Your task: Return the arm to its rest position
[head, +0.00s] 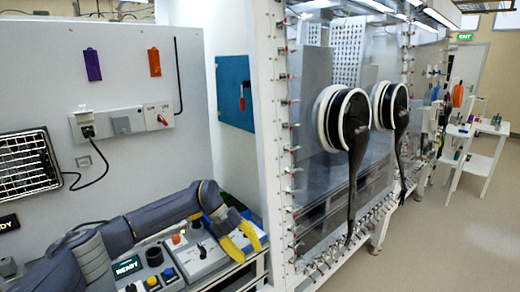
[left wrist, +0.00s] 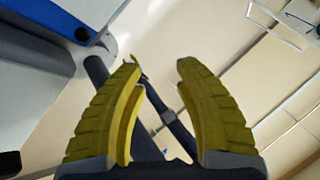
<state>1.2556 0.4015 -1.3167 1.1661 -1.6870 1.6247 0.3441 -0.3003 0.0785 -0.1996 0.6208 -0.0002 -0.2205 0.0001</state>
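My left arm (head: 150,217) reaches in from the lower left, above a control panel (head: 196,258). Its left gripper (head: 247,254) has two yellow fingers pointing down near the panel's right end. In the left wrist view the left gripper (left wrist: 159,66) is open, with a clear gap between the fingertips and nothing held. Dark bars show behind the fingers there, apart from them. The right gripper is not in view.
A glovebox with white ports (head: 335,117) and hanging black gloves stands right of my left gripper. A white post (head: 262,120) rises close by. A wall socket (head: 121,123) and a white cart (head: 474,150) also show. The aisle floor (head: 440,230) is clear.

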